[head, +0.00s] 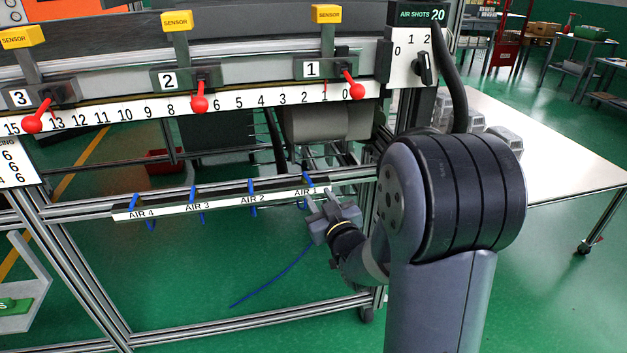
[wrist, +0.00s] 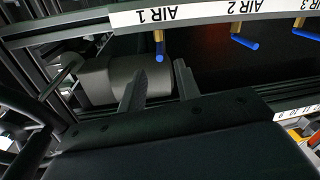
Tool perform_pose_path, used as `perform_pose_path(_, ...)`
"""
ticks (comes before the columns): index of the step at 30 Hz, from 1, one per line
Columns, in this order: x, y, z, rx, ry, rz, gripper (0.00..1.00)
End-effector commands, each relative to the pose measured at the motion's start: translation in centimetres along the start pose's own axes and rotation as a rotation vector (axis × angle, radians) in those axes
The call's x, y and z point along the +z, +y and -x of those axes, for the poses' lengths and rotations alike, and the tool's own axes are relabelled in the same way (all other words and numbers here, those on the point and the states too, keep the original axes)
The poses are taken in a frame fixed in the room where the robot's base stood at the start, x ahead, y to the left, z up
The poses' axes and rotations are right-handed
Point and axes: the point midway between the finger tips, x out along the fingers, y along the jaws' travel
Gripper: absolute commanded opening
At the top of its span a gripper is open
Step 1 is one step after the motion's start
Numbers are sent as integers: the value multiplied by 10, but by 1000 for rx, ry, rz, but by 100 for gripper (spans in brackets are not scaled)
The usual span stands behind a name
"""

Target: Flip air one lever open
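The AIR 1 lever is a short blue handle (head: 308,178) at the right end of the labelled white strip (head: 170,208) in the head view. In the wrist view the blue AIR 1 handle (wrist: 159,58) hangs from a brass fitting under the AIR 1 label (wrist: 140,16). My gripper (head: 322,200) is close to the AIR 1 end of the strip, at its lower right. In the wrist view my gripper (wrist: 160,80) is open, its two fingers apart and empty. The blue handle shows just beyond the gap between the fingertips; I see no contact.
The AIR 2 lever (wrist: 245,42) and AIR 3 lever (wrist: 306,34) stand along the same strip. A metal rail frame and a grey cylinder (head: 328,123) lie behind. Red-knobbed levers (head: 357,90) are above. A white table (head: 545,150) stands at right.

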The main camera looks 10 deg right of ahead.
Motion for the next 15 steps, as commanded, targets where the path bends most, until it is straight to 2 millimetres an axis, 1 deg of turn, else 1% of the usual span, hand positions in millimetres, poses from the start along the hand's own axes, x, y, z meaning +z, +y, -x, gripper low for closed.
perform_pose_path(1, 0, 0, -11, -1, 0, 0, 32)
perform_pose_path(6, -1, 0, -43, 0, 1, -1, 32)
perform_pose_path(10, 0, 1, -62, 1, 0, -1, 32)
perform_pose_path(15, 0, 1, -76, 3, 0, -2, 32)
